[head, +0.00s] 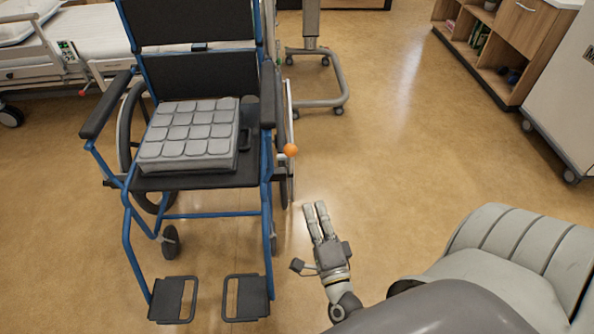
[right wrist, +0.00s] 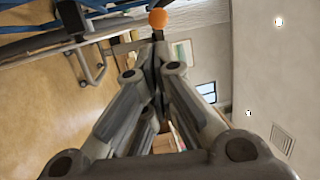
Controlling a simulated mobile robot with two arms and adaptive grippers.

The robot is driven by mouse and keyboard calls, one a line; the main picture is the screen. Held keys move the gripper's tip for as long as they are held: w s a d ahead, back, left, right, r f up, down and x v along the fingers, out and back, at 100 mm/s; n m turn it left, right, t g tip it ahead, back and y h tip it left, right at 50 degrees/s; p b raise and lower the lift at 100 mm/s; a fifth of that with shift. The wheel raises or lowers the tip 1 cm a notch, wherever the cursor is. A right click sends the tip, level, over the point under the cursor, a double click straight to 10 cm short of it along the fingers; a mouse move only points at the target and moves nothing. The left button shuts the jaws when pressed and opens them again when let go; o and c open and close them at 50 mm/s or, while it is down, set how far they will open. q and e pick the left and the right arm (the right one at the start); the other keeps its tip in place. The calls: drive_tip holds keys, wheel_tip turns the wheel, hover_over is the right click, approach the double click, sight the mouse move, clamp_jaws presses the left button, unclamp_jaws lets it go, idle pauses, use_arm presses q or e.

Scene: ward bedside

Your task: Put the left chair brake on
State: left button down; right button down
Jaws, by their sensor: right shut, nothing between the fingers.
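A blue-framed wheelchair (head: 165,215) faces me at the left of the head view. An orange ball knob (head: 290,150), which looks like the end of its brake lever, sticks out beside the wheel at the chair's right side in the picture. The knob also shows in the right wrist view (right wrist: 158,18), just beyond the fingertips. My right gripper (head: 315,206) is shut and empty, in front of the knob and a little to its right, apart from it. The lever below the knob is hard to make out. My left gripper is not in view.
A grey segmented cushion (head: 190,135) lies on the chair seat, and two footplates (head: 246,297) stick out in front. A bed (head: 80,50) and a wheeled stand (head: 335,95) are behind. Open floor (head: 420,150) lies right of the chair, up to a shelf unit (head: 500,45).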

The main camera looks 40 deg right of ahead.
drive_tip(key=shift+w, duration=0.1)
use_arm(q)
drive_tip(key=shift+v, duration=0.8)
use_arm(e)
drive_tip(key=x, duration=1.4)
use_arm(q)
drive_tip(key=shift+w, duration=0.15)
use_arm(e)
drive_tip(key=shift+d, duration=0.1)
